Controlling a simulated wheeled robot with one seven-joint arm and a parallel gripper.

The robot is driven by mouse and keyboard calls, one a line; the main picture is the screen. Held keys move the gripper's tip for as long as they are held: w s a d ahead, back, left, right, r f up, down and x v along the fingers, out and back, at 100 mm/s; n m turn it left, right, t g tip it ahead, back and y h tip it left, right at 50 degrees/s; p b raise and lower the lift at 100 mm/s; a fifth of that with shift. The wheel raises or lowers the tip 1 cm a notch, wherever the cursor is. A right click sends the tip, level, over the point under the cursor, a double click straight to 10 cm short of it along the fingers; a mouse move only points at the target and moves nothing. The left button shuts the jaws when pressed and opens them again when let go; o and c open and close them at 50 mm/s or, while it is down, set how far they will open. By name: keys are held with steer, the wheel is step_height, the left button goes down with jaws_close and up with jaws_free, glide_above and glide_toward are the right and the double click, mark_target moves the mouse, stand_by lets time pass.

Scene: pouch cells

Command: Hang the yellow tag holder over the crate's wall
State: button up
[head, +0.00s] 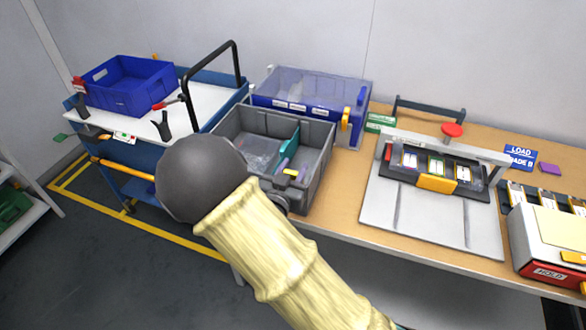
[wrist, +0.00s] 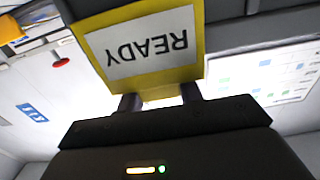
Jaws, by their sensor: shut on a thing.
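The yellow tag holder (wrist: 198,50) is in the wrist view, its white READY card upside down in the picture. My gripper (wrist: 160,103) is shut on its edge, one dark finger on each side. A dark grey surface lies close behind the holder; I cannot tell whether they touch. In the head view the grey crate (head: 318,152) stands open on the bench's left end. A small yellow piece (head: 291,172) shows at its near wall, probably the holder. My arm hides most of my gripper and part of the crate's near side.
A teal divider (head: 288,148) and loose contents are inside the crate. A lidded blue box (head: 312,95) stands right behind it. A press fixture (head: 436,170) with a red knob is to the right. A cart with a blue bin (head: 130,88) is at left.

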steer(key=shift+f+b, duration=0.3)
steer(key=shift+f, duration=0.1)
steer(key=o, duration=1)
steer(key=shift+o, duration=0.2)
steer(key=shift+r, duration=0.1)
steer(key=shift+s, duration=0.1)
steer(key=b+v, duration=0.1)
steer(key=v, duration=1.6)
